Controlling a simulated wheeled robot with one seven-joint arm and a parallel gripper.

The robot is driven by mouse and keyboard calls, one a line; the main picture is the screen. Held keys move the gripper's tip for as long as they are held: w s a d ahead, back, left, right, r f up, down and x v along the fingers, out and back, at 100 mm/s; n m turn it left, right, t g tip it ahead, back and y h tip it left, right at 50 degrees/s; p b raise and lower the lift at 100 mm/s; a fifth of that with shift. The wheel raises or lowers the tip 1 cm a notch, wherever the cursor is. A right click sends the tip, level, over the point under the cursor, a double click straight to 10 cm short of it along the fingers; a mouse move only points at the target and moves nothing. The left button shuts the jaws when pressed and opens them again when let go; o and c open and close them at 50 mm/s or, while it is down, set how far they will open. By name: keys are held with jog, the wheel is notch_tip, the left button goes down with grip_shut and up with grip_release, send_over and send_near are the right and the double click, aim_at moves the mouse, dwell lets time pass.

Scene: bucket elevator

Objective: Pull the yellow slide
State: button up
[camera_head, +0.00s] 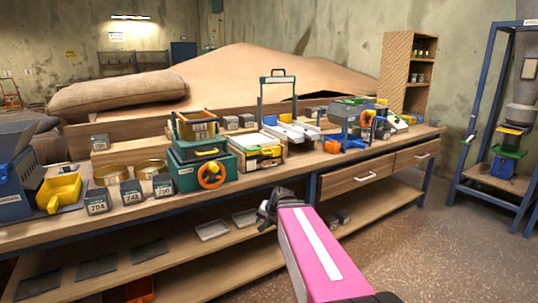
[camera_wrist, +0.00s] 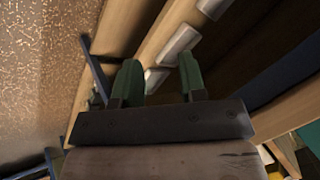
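A green box (camera_head: 187,178) with an orange handwheel (camera_head: 211,174) stands on the bench. A flat yellow piece (camera_head: 207,152) shows in a dark slot above the wheel; it may be the yellow slide, but I cannot tell for certain. Other yellow parts (camera_head: 268,153) sit on the wooden unit just right of it. My gripper (camera_head: 267,211) is in front of the bench, below the tabletop edge and apart from the box. In the wrist view its two green fingers (camera_wrist: 160,80) stand apart with nothing between them. No yellow slide can be made out near the fingers.
The bench top (camera_head: 130,209) is crowded, with a yellow scoop (camera_head: 60,192) and labelled dark blocks (camera_head: 97,203) at left. A lower shelf (camera_head: 205,262) holds flat trays. Drawers (camera_head: 355,178) are at right. The floor (camera_head: 440,230) is clear right of my arm, before a blue rack (camera_head: 481,105).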

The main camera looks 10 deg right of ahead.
jog(key=w+d+r+m+t+y, duration=0.1)
jog(key=w+d+r+m+t, duration=0.25)
jog(key=r, duration=0.35)
jog(key=w+d+r+m+t, duration=0.2)
jog(key=w+r, duration=0.3)
jog(key=r, duration=0.2)
jog(key=m+t, duration=0.4)
send_near(269, 153)
jog(key=x, duration=1.1)
jog(key=shift+d, duration=0.15)
grip_shut()
